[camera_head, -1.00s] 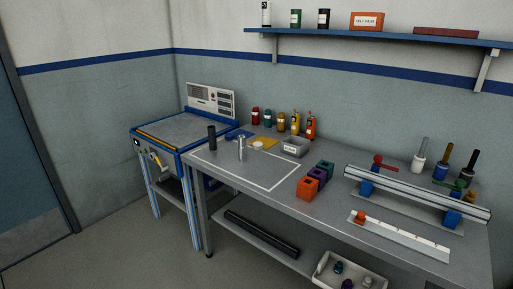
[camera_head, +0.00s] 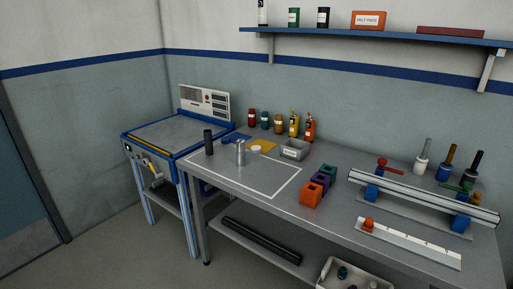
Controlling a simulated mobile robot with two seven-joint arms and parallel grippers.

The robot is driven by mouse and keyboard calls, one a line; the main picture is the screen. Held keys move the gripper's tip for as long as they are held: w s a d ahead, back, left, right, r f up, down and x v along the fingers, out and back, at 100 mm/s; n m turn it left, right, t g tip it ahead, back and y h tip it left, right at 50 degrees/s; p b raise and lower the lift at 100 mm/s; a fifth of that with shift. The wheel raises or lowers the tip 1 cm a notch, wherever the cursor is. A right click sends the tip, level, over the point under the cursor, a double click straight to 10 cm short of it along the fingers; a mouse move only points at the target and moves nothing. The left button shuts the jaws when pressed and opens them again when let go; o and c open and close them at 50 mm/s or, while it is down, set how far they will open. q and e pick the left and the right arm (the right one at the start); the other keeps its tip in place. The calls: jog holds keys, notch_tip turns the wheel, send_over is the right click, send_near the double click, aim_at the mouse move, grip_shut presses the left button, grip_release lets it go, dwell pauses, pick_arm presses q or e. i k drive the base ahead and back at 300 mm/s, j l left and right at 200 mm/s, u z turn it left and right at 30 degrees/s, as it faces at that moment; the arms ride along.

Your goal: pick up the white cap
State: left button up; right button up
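A small white cap (camera_head: 256,149) lies on the grey workbench, at the edge of a yellow cloth or pad (camera_head: 265,144). It sits just right of an upright silver cylinder (camera_head: 240,153) and left of a grey labelled bin (camera_head: 294,149). A black cylinder (camera_head: 208,142) stands further left. Neither of my grippers is in view.
The workbench (camera_head: 230,176) has a white outlined area, mostly clear. Orange, purple and green blocks (camera_head: 311,195) and a rail fixture (camera_head: 420,197) stand to the right. Several bottles (camera_head: 278,123) line the back. A blue-framed machine (camera_head: 160,135) adjoins the left end.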

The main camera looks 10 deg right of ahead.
aim_at(255, 149)
jog(key=i+j+z, duration=0.1)
jog(key=i+j, duration=0.15)
jog(key=i+j+z, duration=0.1)
jog(key=i+j, duration=0.15)
jog(key=i+j+z, duration=0.1)
jog(key=i+j, duration=0.15)
jog(key=j, duration=0.2)
jog(key=i+j+z, duration=0.1)
jog(key=i+j, duration=0.15)
jog(key=i+j+z, duration=0.1)
jog(key=j, duration=0.35)
jog(key=i+j+z, duration=0.1)
jog(key=i+j, duration=0.2)
jog(key=i+j+z, duration=0.1)
jog(key=j, duration=0.4)
jog(key=i, duration=0.05)
